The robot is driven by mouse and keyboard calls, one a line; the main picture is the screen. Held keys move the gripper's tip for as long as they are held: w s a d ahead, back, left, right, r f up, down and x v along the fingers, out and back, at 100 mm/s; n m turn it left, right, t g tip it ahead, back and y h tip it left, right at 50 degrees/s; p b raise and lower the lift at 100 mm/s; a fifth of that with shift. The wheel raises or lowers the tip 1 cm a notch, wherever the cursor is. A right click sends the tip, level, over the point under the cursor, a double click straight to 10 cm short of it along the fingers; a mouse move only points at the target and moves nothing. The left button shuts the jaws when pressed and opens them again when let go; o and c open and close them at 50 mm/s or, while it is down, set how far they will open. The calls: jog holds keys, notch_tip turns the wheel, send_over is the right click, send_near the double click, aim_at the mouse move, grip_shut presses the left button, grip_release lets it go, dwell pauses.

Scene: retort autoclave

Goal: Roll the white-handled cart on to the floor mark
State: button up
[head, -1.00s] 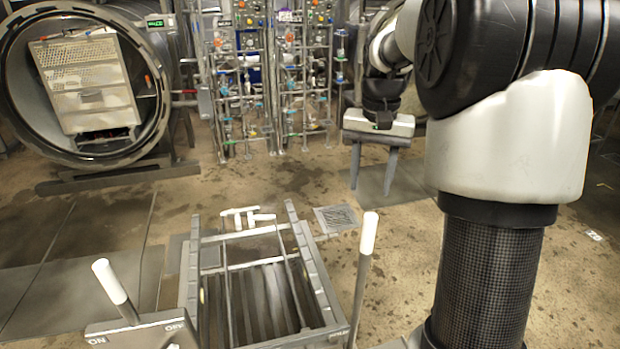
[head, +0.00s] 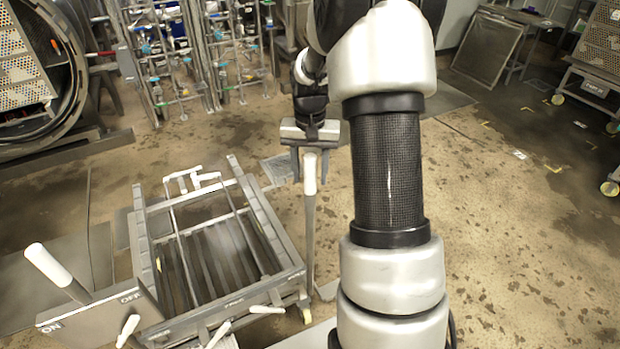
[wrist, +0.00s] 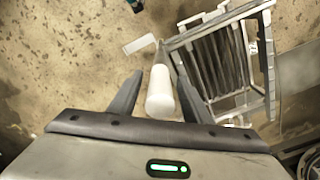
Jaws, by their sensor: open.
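A grey open-framed cart (head: 262,222) with a slatted bed stands on the floor left of my arm, a white handle piece (head: 195,180) at its far end. An upright grey post with a white grip (head: 309,172) stands at its right side; I cannot tell if the two are joined. My gripper (head: 310,180) is open and points down at this grip. In the wrist view the white grip (wrist: 160,92) shows between the two apart fingers (wrist: 157,88). Yellow corner marks (head: 554,167) lie on the floor at the right; I cannot tell which mark is meant.
A box marked ON and OFF with a white-gripped lever (head: 48,264) stands at the lower left. A round vessel (head: 75,60) and pipe racks (head: 240,55) stand behind. Another cart with perforated trays (head: 600,75) is at the far right. Floor between it and my arm is clear.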

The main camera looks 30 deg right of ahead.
jog(key=shift+f, duration=1.05)
